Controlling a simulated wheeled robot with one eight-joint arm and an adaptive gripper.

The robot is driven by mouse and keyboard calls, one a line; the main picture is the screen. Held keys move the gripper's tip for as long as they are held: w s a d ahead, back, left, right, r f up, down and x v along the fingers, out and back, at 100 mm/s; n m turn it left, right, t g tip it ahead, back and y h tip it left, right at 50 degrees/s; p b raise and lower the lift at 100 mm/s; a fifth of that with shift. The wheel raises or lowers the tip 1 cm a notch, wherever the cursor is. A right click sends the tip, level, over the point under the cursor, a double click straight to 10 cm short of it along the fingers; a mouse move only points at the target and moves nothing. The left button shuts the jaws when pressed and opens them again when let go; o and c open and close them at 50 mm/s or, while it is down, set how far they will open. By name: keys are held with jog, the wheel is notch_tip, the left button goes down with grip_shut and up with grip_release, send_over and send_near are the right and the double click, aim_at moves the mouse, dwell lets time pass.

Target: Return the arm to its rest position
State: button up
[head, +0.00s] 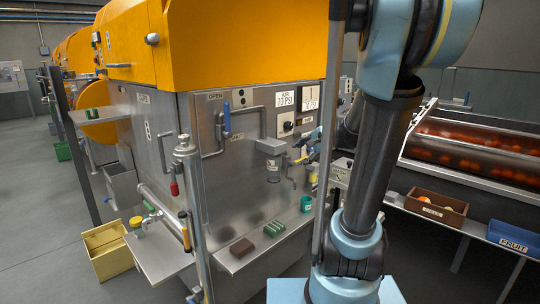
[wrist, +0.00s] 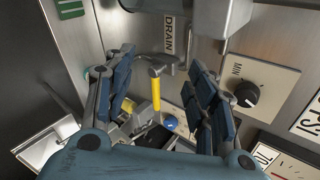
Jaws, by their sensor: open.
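My arm (head: 385,150) stands bent in front of the steel machine in the head view and hides part of its panel. My gripper (wrist: 162,85) is open in the wrist view, with a dark blue padded finger at each side and nothing held. A yellow handle (wrist: 155,92) shows in the gap between the fingers, below the DRAIN label (wrist: 169,36); I see no finger closed on it. In the head view the gripper is small and partly hidden near the panel, beside the yellow lever (head: 301,143).
The black MIN knob (wrist: 246,94) is right of the fingers. A vertical pipe (head: 196,215) rises at the left. Open floor (head: 40,220) lies farther left.

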jog(key=s+d+f+n+h, duration=0.2)
jog(key=s+d+n+h, duration=0.4)
jog(key=s+n, duration=0.55)
jog(key=s+f+g, duration=0.2)
jog(key=s+f, duration=0.3)
jog(key=s, duration=0.2)
jog(key=s+f+n+g, duration=0.1)
jog(key=s+f+g, duration=0.2)
jog(key=s+f, duration=0.2)
jog(key=s, duration=0.3)
jog(key=shift+s+d+f+g+h, duration=0.15)
jog(key=shift+f+g+h, duration=0.15)
jog(key=shift+f, duration=0.1)
jog(key=shift+w+f, duration=0.2)
jog(key=shift+w, duration=0.25)
dwell(1.4)
